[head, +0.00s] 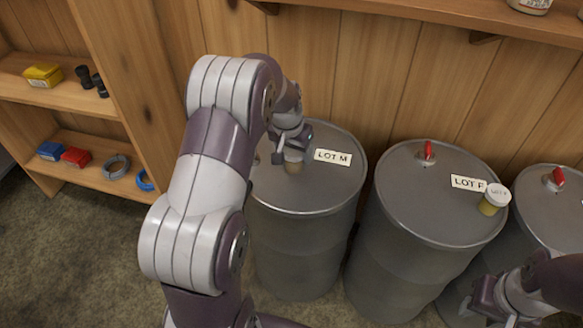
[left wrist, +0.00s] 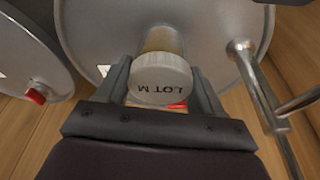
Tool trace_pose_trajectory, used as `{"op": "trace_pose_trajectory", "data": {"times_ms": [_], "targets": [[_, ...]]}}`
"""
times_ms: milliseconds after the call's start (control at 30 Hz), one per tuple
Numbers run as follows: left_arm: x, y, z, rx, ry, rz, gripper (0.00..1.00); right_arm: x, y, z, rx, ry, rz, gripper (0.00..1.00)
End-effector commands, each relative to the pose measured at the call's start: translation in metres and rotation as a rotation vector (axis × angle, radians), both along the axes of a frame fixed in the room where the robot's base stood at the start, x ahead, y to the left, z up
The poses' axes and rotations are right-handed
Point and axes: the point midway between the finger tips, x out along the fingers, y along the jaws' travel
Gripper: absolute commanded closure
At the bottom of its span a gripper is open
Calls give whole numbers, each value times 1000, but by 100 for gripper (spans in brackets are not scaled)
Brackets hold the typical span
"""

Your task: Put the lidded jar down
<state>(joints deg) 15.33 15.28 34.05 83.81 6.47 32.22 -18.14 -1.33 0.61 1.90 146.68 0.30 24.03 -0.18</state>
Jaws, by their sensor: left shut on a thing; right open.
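My left gripper (head: 293,145) is shut on the lidded jar (head: 293,164), over the top of the LOT M drum (head: 300,200), left of its label. In the left wrist view the jar's pale lid (left wrist: 160,80) reads LOT M upside down, between the two fingers of my left gripper (left wrist: 162,92). The amber jar body (left wrist: 161,40) shows beyond the lid. I cannot tell whether the jar's base touches the drum. My right gripper (head: 490,299) is open and empty at the lower right, in front of the drums.
The LOT F drum (head: 430,205) stands to the right with a red valve (head: 428,150) and another lidded jar (head: 495,200) on top. A third drum (head: 550,215) is beyond it. A metal pipe (left wrist: 255,80) is close right in the wrist view. Shelves (head: 95,175) stand left.

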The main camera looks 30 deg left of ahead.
Motion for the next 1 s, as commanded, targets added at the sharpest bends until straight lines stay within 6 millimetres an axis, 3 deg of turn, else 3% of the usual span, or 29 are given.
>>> {"op": "trace_pose_trajectory", "data": {"times_ms": [133, 333, 633, 667, 733, 1000], "targets": [[-7, 5, -11, 0, 0, -1, 71, 0, 0, -3, 0, 0, 0, 57], [-7, 4, -45, 0, 1, -1, 71, 0, 0, -10, 0, 0, 0, 57], [-6, 4, -47, 0, 0, -1, 71, 0, 0, -10, 0, 0, 0, 57], [-6, 4, -48, 0, 1, -1, 30, 0, 0, -10, 0, 0, 0, 57], [-6, 4, -47, 0, 1, -1, 7, 0, 0, -10, 0, 0, 0, 57], [-6, 4, -47, 0, 1, -1, 5, 0, 0, -9, 0, 0, 0, 57]]}}
